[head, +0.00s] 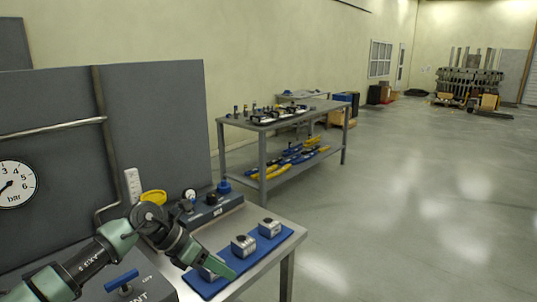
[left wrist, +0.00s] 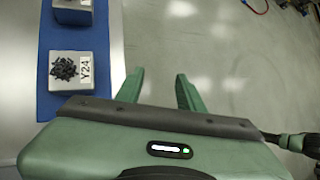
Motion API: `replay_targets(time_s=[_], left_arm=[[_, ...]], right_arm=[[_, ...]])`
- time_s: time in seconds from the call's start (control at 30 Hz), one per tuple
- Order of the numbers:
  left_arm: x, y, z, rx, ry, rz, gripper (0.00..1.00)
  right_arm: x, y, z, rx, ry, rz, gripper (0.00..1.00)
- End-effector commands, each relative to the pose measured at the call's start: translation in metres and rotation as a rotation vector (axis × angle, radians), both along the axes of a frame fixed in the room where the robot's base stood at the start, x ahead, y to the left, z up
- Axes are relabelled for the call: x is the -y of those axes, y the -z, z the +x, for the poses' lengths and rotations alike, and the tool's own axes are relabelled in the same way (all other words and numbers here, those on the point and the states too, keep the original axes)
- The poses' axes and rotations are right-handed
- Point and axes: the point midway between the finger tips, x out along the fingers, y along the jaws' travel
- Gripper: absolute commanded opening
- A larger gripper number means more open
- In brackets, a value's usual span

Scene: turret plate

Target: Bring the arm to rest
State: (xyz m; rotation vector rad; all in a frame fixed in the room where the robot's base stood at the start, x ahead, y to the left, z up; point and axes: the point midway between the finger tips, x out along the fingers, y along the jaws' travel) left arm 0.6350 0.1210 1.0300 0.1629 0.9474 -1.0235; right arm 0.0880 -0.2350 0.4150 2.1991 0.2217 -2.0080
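My left arm comes in from the left in the head view, and its gripper (head: 226,270) is over the front end of the blue mat (head: 197,284). In the left wrist view the two green fingers (left wrist: 160,90) stand apart with nothing between them. They are to the right of the blue mat (left wrist: 45,100), with bare grey surface behind them. My right gripper does not show.
Several metal blocks stand on the mat, one in the middle (head: 244,245) and one farther back (head: 269,228). A pressure gauge (head: 14,184) and pipe are on the grey panel at left. Open floor (head: 420,220) lies to the right.

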Motion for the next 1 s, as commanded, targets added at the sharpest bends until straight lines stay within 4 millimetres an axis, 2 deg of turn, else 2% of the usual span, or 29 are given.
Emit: replay_targets(time_s=[0.03,0.1,0.13,0.2,0.27,0.3,0.37,0.47,0.57,0.6,0.67,0.77,0.8,0.87,0.9,1.0], left_arm=[[0.041,0.000,-0.011,-0.002,-0.006,-0.147,0.38],[0.091,-0.016,-0.024,-0.014,-0.052,-0.384,0.38],[0.110,-0.026,-0.029,-0.026,-0.084,-0.497,0.38],[0.136,-0.054,-0.038,-0.072,-0.187,-0.754,0.38],[0.143,-0.076,-0.041,-0.130,-0.302,-0.961,0.38],[0.141,-0.088,-0.041,-0.177,-0.392,-1.094,0.38],[0.127,-0.099,-0.038,-0.260,-0.547,-1.278,0.38],[0.084,-0.094,-0.033,-0.417,-0.851,-1.541,0.38],[0.031,-0.057,-0.038,-0.596,-1.206,-1.736,0.38],[0.010,-0.035,-0.046,-0.669,-1.361,-1.790,0.38],[-0.016,-0.001,-0.062,-0.770,-1.580,-1.841,0.38],[-0.049,0.056,-0.102,-0.921,-1.925,-1.863,0.38],[-0.059,0.077,-0.121,-0.977,-2.058,-1.852,0.38],[-0.069,0.104,-0.152,-1.050,-2.241,-1.822,0.38],[-0.075,0.119,-0.171,1.084,2.338,1.786,0.38],[-0.082,0.146,-0.214,1.057,2.323,1.551,0.38]], right_arm=[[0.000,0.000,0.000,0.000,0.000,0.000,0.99],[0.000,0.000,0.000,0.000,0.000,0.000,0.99],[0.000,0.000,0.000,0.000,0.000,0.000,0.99],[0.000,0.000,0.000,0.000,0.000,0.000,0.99],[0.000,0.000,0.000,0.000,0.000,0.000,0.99],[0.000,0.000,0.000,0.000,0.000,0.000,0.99],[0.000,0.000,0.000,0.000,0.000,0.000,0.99],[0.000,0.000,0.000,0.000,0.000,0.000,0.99],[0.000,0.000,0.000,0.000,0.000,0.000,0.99],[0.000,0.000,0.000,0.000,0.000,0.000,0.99],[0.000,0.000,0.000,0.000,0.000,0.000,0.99],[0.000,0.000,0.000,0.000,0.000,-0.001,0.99],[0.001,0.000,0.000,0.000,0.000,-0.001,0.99],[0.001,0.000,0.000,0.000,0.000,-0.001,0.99],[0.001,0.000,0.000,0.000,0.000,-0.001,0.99],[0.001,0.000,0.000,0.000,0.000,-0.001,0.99]])
